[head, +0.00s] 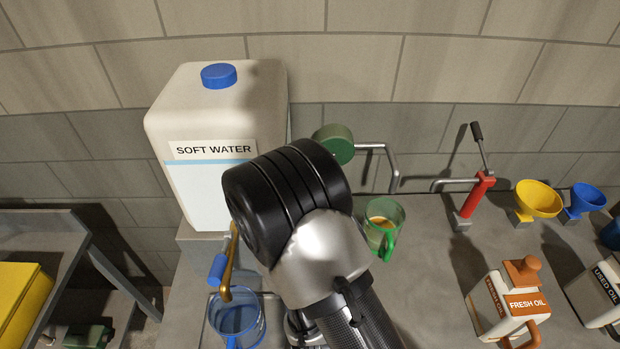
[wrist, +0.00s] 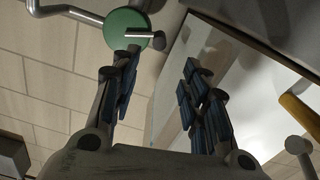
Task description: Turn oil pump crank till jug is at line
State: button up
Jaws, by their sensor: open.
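The oil pump's green round body (head: 334,143) is on the wall side, with a grey spout pipe (head: 392,165) reaching right above a green see-through jug (head: 383,226). The jug stands upright with some amber oil inside; I cannot make out its line. In the wrist view the green disc (wrist: 120,22) shows with a grey crank pin (wrist: 142,34). My gripper (wrist: 160,72) is open and empty, its left finger just below the pin; I cannot tell whether they touch. In the head view my arm hides the gripper and the crank.
A white soft water tank (head: 205,125) stands left, with a blue-handled lever (head: 217,268) above a blue jug (head: 240,316). To the right are a red hand pump (head: 478,195), yellow funnel (head: 538,199), blue funnel (head: 586,199), fresh oil can (head: 505,305) and used oil can (head: 597,297).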

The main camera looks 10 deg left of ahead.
jog(key=b, duration=0.3)
jog(key=w+b, duration=0.1)
jog(key=b, duration=0.2)
jog(key=shift+w+a+f, duration=0.2)
jog(key=shift+w, duration=0.05)
jog(key=shift+w+b, duration=0.15)
jog(key=shift+b, duration=0.95)
jog(key=b+x, duration=0.1)
jog(key=x, duration=0.3)
jog(key=b+x, duration=0.1)
jog(key=x, duration=0.4)
jog(key=b+x, duration=0.2)
jog(key=x, duration=0.3)
jog(key=shift+w+a+r, duration=0.1)
jog(key=shift+w+r, duration=0.15)
jog(key=shift+r, duration=0.05)
jog(key=shift+c, duration=0.5)
grip_shut()
